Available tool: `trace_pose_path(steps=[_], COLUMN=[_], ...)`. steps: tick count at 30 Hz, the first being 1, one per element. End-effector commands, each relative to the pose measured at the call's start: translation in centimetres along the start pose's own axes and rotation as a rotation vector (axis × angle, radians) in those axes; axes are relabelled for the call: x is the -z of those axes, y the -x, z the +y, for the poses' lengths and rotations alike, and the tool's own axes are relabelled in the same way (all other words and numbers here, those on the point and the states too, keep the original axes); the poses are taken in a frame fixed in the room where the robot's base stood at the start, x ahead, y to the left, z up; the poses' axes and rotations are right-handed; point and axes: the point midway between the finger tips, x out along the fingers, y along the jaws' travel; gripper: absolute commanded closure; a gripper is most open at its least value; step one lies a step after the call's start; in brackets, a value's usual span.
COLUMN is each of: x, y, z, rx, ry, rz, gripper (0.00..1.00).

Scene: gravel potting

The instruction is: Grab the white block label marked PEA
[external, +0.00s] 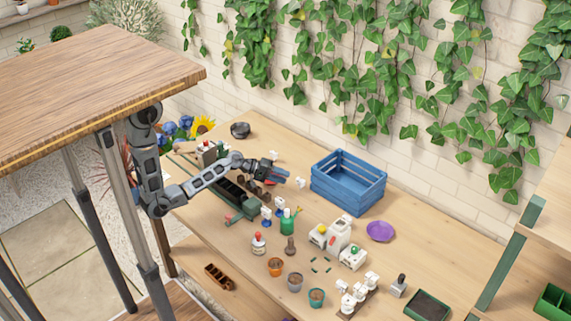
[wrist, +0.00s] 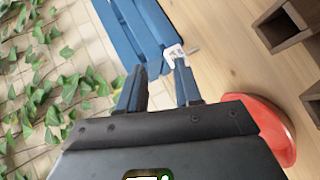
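A small white block label (wrist: 173,53) lies beyond my fingertips in the wrist view, close to the tip of the right finger. Its lettering is too small to read, so I cannot tell whether it says PEA. My gripper (wrist: 160,70) has its fingers apart with nothing between them. In the external view my gripper (external: 282,175) hangs over the table, left of the blue crate. A small white block (external: 300,182) shows just right of it, and another white block (external: 273,155) stands behind it. No marking is legible on either.
The blue crate (external: 347,185) stands close to the right; it also shows in the wrist view (wrist: 135,25). A red bowl (wrist: 270,128) lies beside my gripper. Pots, bottles and white blocks crowd the front. A purple dish (external: 380,231) lies right of the crate.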

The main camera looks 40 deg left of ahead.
Motion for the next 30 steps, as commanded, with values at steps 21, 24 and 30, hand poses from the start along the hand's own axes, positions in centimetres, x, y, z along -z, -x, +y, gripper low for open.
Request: trace_pose_path(steps=[21, 24, 30], x=[7.7, 7.4, 6.1], y=[-5.3, -5.2, -6.4], z=[-1.5, -1.3, -1.3], rx=[0.503, 0.534, 0.541], ry=[1.223, 1.261, 1.269], rz=[-0.6, -0.626, -0.631], gripper=[0.66, 0.66, 0.66])
